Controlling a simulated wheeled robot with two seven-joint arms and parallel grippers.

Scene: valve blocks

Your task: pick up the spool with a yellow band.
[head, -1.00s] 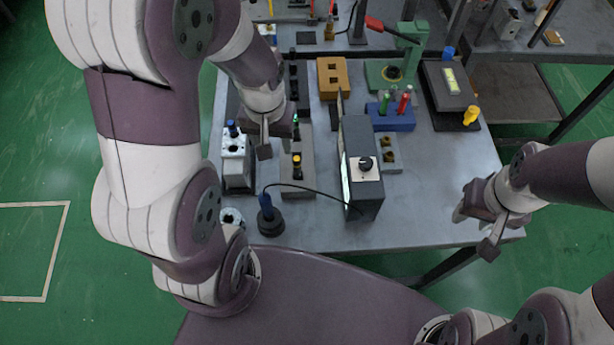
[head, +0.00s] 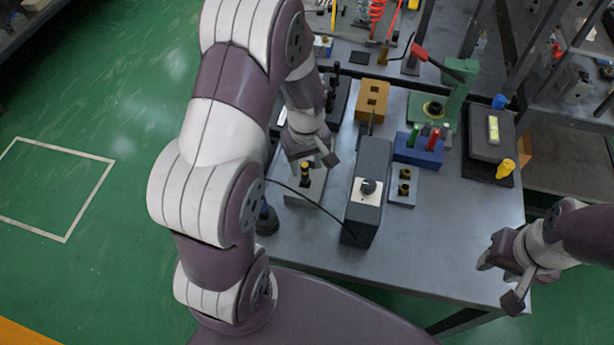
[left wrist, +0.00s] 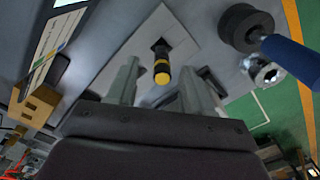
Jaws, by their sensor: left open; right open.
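The spool with a yellow band (head: 305,174) is black and stands upright in a grey block (head: 298,190), just below my left gripper in the head view. In the left wrist view the same spool (left wrist: 162,72) shows its yellow band and yellow tip, standing in the block's pale top (left wrist: 150,38). My left gripper (head: 315,161) is open and empty. Its fingers (left wrist: 160,88) show on either side of the spool in the picture, with no visible contact. My right gripper (head: 512,285) is open and empty off the table's right front corner.
A blue-handled tool on a round black base (head: 267,222) stands to the left, with a black cable nearby. A blue rack (head: 418,151) is further back. The table's front right is clear.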

